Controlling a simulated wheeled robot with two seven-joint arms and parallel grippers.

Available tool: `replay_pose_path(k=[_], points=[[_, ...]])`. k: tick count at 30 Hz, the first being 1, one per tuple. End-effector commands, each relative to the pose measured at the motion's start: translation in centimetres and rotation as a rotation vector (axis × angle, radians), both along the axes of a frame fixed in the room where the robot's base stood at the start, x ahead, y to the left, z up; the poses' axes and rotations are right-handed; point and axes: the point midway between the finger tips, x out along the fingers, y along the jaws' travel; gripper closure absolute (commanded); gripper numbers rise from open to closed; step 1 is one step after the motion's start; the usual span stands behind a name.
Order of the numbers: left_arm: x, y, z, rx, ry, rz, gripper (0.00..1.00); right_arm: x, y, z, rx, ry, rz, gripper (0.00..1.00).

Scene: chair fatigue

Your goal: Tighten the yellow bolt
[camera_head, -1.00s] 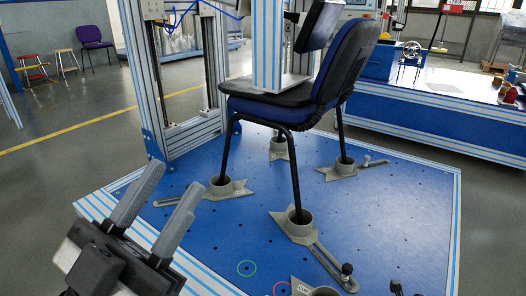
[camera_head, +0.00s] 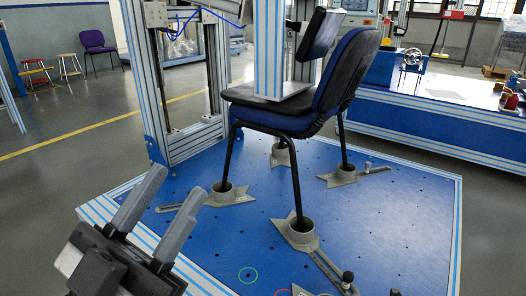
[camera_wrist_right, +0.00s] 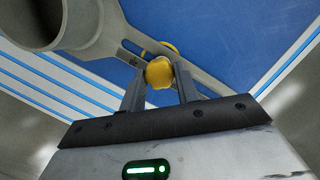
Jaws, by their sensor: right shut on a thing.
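The yellow bolt (camera_wrist_right: 159,73) shows in the right wrist view as a rounded yellow knob. It stands at the slot of a grey foot clamp (camera_wrist_right: 100,35). My right gripper (camera_wrist_right: 157,80) is shut on it, with one finger on each side. Neither the yellow bolt nor the right gripper shows in the head view. My left gripper (camera_head: 180,182) is open and empty, its two grey fingers apart, at the lower left in front of the blue platform.
A blue and black chair (camera_head: 290,110) stands on the blue platform (camera_head: 390,220), its legs in grey cup clamps (camera_head: 300,229). A black knob (camera_head: 347,277) sits on the front clamp's slotted arm. A yellow ring (camera_wrist_right: 169,47) lies behind the bolt.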

Motion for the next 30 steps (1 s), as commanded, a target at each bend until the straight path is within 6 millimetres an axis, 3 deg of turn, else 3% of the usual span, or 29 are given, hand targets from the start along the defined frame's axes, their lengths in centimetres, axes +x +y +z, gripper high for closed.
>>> replay_pose_path(k=[6,16,24,30], points=[[0.0,0.0,1.0,0.000,0.000,0.000,0.64,-0.1,-0.1,0.1,-0.004,0.001,-0.151,0.92],[0.0,0.0,1.1,0.000,0.000,0.000,0.64,-0.1,-0.2,0.0,-0.006,0.002,-0.175,0.92],[0.0,0.0,2.5,0.000,0.000,0.000,0.64,0.0,-0.1,0.1,-0.008,0.003,-0.461,0.92],[0.0,0.0,2.4,0.000,0.000,0.000,0.64,0.0,-0.1,0.0,-0.009,0.002,-0.511,0.92]])
